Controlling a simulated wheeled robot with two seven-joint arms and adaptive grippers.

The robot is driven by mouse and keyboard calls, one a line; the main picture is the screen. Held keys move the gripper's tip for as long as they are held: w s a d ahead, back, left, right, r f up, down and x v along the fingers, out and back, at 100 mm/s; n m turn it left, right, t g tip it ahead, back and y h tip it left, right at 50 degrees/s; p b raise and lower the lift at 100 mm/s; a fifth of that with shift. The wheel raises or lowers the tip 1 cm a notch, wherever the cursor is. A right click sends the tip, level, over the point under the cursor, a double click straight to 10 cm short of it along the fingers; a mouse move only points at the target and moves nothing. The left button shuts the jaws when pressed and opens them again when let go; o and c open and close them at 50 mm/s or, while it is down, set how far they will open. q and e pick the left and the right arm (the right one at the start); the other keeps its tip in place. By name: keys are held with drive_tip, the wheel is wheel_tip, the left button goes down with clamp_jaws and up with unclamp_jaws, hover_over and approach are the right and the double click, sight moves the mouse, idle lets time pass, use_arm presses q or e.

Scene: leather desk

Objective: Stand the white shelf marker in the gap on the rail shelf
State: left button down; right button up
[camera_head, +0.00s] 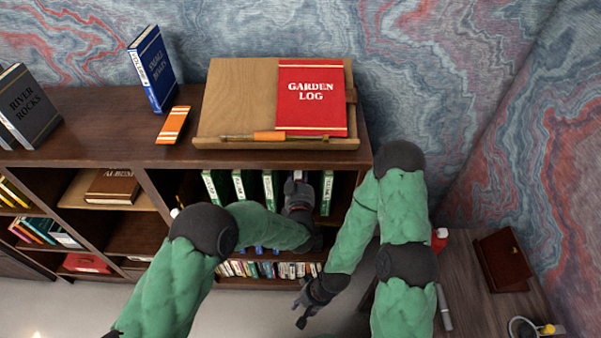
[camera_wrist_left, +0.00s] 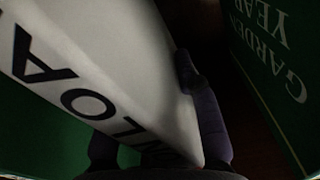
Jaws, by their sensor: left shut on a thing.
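The white shelf marker (camera_wrist_left: 110,60), with dark letters on its face, fills much of the left wrist view. My left gripper (camera_head: 298,182) is shut on it; its purple-grey fingers (camera_wrist_left: 165,135) show at the marker's lower end. In the head view a small white top of the marker (camera_head: 297,175) shows between green books on the rail shelf (camera_head: 348,183). A green book (camera_head: 268,188) stands to its left and another green book (camera_head: 327,192) to its right. The marker's foot is hidden, so I cannot tell whether it touches the shelf. My right gripper (camera_head: 299,312) is open and empty, low in front of the shelves.
Above the compartment, a wooden sloped board (camera_head: 235,100) carries a red Garden Log (camera_head: 312,95). More green books (camera_head: 240,186) stand left of the gap. The right-hand book (camera_wrist_left: 272,75) is close beside the gripper. Small books (camera_head: 270,269) fill the shelf below.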

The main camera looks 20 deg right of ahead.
use_arm(q)
drive_tip(key=shift+f, duration=0.1)
drive_tip(key=c, duration=0.9)
unclamp_jaws()
